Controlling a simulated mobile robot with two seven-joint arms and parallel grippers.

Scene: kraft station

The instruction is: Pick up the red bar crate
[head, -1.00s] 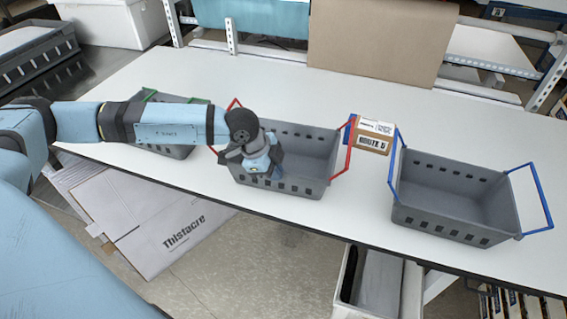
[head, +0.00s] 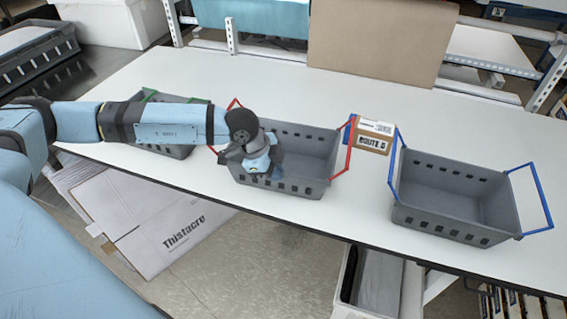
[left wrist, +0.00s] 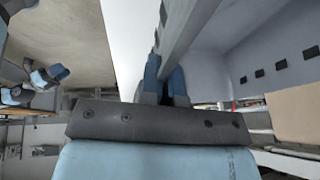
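The red bar crate (head: 310,153) is a grey slotted crate with red bars at its two ends. It stands on the white table in the middle of the head view and looks empty. My left gripper (head: 262,172) is at its near left wall, and the arm hides part of that side. In the left wrist view, the fingers of my left gripper (left wrist: 165,80) are close together on both sides of the crate's grey rim (left wrist: 188,30). What seems to be my right gripper (left wrist: 48,75) shows small at the left of that view, away from the crate.
A crate with blue bars (head: 450,198) stands to the right, and a crate with green bars (head: 165,150) to the left, partly behind my arm. A small cardboard box (head: 373,137) sits between the red and blue crates. The white table (head: 240,75) is clear behind.

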